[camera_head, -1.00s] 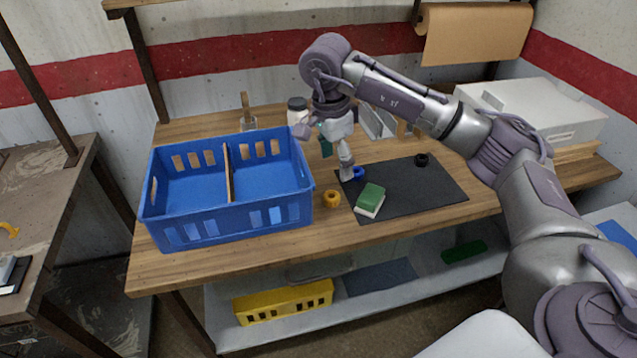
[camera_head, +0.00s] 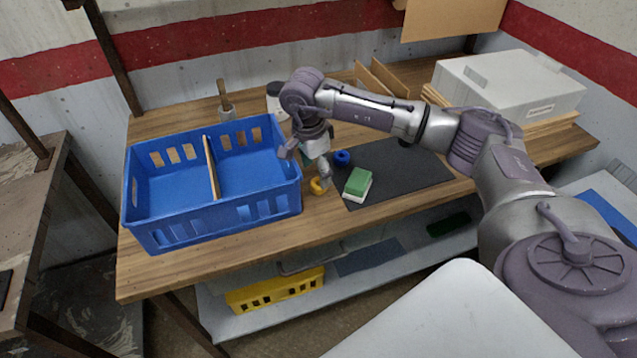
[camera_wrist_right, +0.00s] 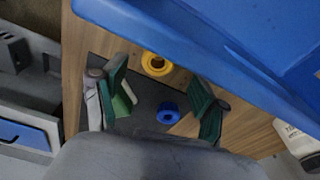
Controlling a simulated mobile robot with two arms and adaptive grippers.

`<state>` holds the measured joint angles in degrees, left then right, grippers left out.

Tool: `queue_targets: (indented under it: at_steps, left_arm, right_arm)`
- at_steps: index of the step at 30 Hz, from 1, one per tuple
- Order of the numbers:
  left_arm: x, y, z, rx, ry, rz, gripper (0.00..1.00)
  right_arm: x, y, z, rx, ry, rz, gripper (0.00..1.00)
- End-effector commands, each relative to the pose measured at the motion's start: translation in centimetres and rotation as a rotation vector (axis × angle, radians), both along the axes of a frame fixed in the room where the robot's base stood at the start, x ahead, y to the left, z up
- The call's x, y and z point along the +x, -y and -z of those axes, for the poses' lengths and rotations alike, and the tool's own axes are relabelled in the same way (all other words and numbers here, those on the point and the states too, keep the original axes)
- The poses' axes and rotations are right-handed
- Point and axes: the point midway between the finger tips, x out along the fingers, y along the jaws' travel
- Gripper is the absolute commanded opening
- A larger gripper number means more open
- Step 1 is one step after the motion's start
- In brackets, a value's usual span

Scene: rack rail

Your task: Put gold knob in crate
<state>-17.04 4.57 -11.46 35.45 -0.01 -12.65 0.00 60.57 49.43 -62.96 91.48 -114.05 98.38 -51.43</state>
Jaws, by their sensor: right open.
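The gold knob (camera_head: 318,186) stands on the wooden table just right of the blue crate (camera_head: 225,231), beside the black mat. It also shows in the right wrist view (camera_wrist_right: 156,64), apart from the fingers and near the crate's side. My right gripper (camera_head: 323,179) is over the knob and partly covers it in the head view. In the right wrist view its green-padded fingers (camera_wrist_right: 160,100) are spread wide with nothing held between them. The crate has a wooden divider (camera_head: 211,167), and both visible compartments look empty. My left gripper is not in view.
A blue knob (camera_head: 342,158) and a green and white sponge (camera_head: 357,185) are on the black mat (camera_head: 400,165). A dark knob lies farther back, partly hidden by my arm. A white box (camera_head: 510,90) stands at the right. A yellow crate (camera_head: 275,292) is on the lower shelf.

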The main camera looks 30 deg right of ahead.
Motion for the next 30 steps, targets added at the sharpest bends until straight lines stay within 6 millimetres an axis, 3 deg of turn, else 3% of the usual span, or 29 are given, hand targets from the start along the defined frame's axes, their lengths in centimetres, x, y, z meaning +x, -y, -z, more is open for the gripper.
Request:
queue_targets:
  at_steps: [3, 7, 16, 27, 30]
  left_arm:
    - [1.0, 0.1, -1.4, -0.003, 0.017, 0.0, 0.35]
    - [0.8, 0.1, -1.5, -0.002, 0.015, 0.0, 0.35]
    - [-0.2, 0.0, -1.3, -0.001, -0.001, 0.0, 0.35]
    - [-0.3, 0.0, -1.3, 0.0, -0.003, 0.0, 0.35]
    - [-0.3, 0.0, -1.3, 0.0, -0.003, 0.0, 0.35]
  right_arm:
    - [-0.4, 0.2, 1.7, -0.001, -0.007, 0.001, 0.72]
    - [-0.3, 0.3, 3.4, -0.001, -0.003, 0.0, 0.72]
    - [-0.3, 0.4, 4.0, -0.001, -0.002, -0.001, 0.72]
    - [-0.2, 0.4, 3.9, 0.0, -0.001, -0.001, 0.1]
    - [-0.2, 0.4, 3.9, 0.0, -0.001, -0.001, 0.01]
